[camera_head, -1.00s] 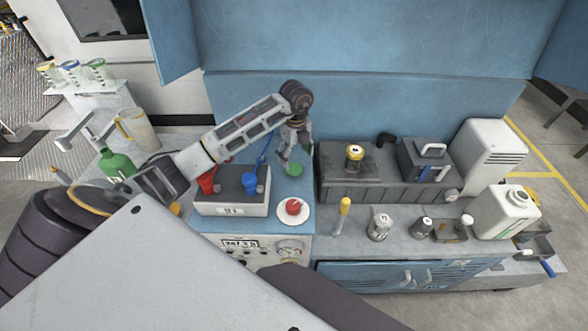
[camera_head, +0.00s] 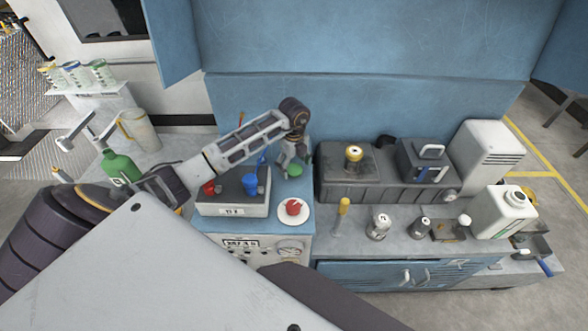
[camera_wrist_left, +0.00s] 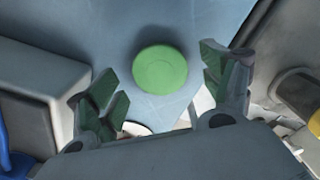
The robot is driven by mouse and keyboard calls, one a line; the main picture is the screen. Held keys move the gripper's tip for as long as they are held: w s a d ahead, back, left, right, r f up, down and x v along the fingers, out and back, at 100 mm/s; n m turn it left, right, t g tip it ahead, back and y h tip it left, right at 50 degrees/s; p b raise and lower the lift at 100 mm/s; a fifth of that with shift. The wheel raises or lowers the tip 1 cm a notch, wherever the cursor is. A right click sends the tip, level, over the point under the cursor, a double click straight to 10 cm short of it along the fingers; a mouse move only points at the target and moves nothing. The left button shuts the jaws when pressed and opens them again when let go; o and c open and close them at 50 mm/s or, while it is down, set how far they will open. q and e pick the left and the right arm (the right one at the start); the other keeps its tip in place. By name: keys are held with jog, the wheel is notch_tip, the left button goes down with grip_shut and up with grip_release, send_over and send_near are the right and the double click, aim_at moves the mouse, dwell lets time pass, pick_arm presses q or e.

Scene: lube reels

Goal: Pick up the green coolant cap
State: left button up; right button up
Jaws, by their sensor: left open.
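The green coolant cap (camera_head: 295,170) sits on the blue surface behind the white saucer in the head view. In the left wrist view the green cap (camera_wrist_left: 160,68) is a round disc, just ahead of and between the finger lines. My left gripper (camera_head: 292,160) points down right over the cap. In the left wrist view my left gripper (camera_wrist_left: 160,95) has its two green-padded fingers spread apart with nothing between them touching the cap. My right gripper is not in view.
A dark grey case (camera_head: 333,190) stands close on the right.

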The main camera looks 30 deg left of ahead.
aim_at(294, 168)
pick_arm(q)
jog(key=shift+f, duration=0.5)
jog(key=c, duration=1.2)
jog(key=shift+r, duration=0.1)
notch_tip(294, 168, up, 8)
jog(key=shift+w+r+b, duration=0.1)
jog(key=shift+r+b, duration=0.15)
jog(key=shift+b, duration=0.45)
jog(key=shift+r, duration=0.7)
